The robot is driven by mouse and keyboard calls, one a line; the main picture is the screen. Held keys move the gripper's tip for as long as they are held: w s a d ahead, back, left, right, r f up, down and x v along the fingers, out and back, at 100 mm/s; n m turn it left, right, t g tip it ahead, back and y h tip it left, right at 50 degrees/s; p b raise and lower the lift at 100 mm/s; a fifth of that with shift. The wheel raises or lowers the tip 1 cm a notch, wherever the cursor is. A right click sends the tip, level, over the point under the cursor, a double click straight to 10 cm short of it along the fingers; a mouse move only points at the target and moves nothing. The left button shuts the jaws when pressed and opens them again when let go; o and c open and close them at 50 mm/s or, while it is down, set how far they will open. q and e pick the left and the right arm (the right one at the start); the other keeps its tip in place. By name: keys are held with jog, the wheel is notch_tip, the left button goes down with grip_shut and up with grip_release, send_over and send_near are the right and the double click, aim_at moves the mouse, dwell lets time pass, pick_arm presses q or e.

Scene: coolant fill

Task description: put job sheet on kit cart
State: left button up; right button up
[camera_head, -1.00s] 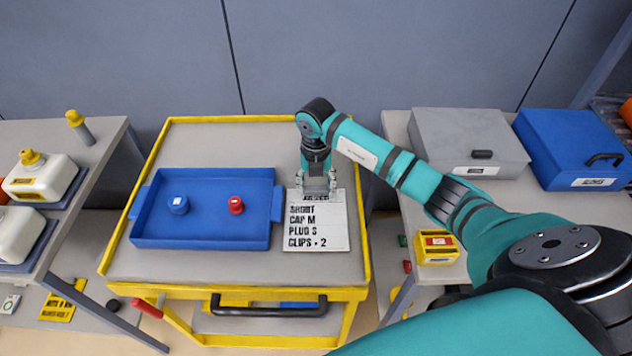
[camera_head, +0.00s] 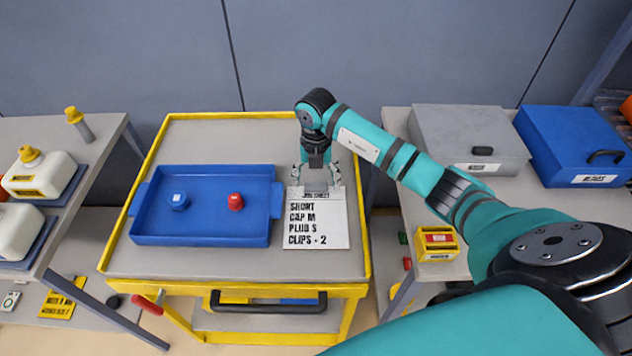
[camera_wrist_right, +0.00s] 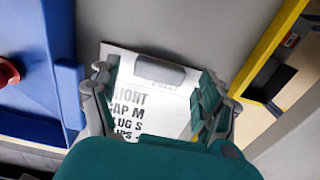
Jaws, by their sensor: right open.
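The job sheet (camera_head: 317,222) is a white board with black text and a grey clip at its top edge. It lies flat on the top of the kit cart (camera_head: 190,265), a grey cart with a yellow rim, just right of the blue tray. My right gripper (camera_head: 316,184) is open at the clip end of the sheet. In the right wrist view the sheet (camera_wrist_right: 150,108) and its clip (camera_wrist_right: 160,72) show between the spread fingers of my right gripper (camera_wrist_right: 158,90). My left gripper is not in view.
The blue tray (camera_head: 204,240) on the cart holds a blue cap (camera_head: 178,202) and a red cap (camera_head: 236,202). Left is a bench with white jugs (camera_head: 40,176). Right is a bench with a grey case (camera_head: 468,140), a blue case (camera_head: 572,145) and a yellow box (camera_head: 437,244).

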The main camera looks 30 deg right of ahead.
notch_tip(320, 180, up, 11)
jog(key=b, duration=0.2)
jog(key=shift+f, duration=0.15)
dwell(0.4)
